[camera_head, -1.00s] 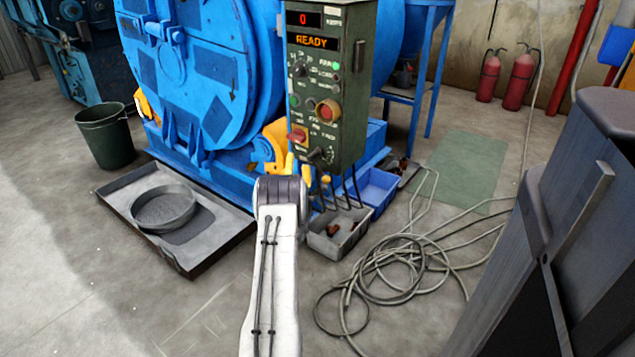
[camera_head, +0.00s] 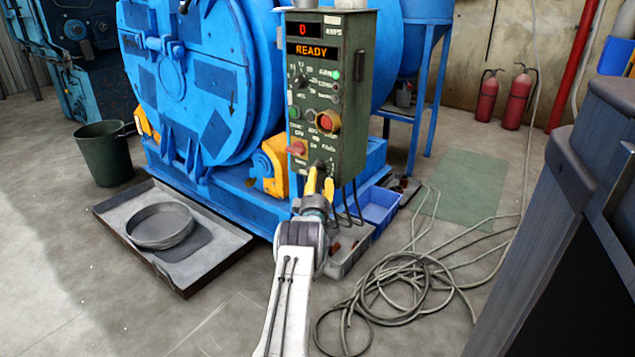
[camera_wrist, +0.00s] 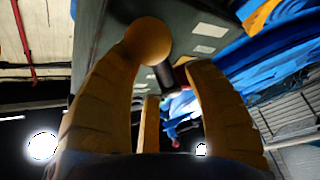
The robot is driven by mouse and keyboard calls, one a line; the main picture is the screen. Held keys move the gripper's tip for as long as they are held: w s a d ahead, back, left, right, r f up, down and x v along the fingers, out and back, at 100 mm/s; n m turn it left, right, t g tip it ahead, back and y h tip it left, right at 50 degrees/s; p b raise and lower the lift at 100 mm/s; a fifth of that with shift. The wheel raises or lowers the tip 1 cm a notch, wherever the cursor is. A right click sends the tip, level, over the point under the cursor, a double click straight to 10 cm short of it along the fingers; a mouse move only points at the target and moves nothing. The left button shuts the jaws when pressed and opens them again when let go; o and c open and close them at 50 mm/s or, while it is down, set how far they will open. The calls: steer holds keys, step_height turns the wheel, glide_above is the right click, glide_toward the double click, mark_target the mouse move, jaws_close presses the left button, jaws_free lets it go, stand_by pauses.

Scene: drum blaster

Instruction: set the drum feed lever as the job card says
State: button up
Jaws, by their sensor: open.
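The dark green control box (camera_head: 350,110) hangs before the blue drum machine, its displays showing "0" and "READY". Its face carries knobs, a large red button (camera_head: 327,121) and a red switch (camera_head: 297,148). A small dark control (camera_head: 319,165) sits low on the face; I cannot tell whether it is the feed lever. My gripper (camera_head: 319,180) is open, its yellow fingers just below that control. In the wrist view, a short dark shaft (camera_wrist: 164,74) shows between the fingers, and a round yellow knob-like shape (camera_wrist: 148,40) is by the left fingertip. No readable job card shows.
The blue drum (camera_head: 190,75) stands behind the box. A tray with a round pan (camera_head: 160,226) lies left, near a green bucket (camera_head: 104,152). A grey bin (camera_head: 350,248) and blue bin (camera_head: 378,208) sit below the box. Coiled hose (camera_head: 400,275) covers the floor at right.

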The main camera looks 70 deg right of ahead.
steer(key=shift+w+d+r, duration=0.1)
steer(key=shift+d+r, duration=0.05)
steer(key=shift+d, duration=0.35)
jaws_close()
stand_by(0.4)
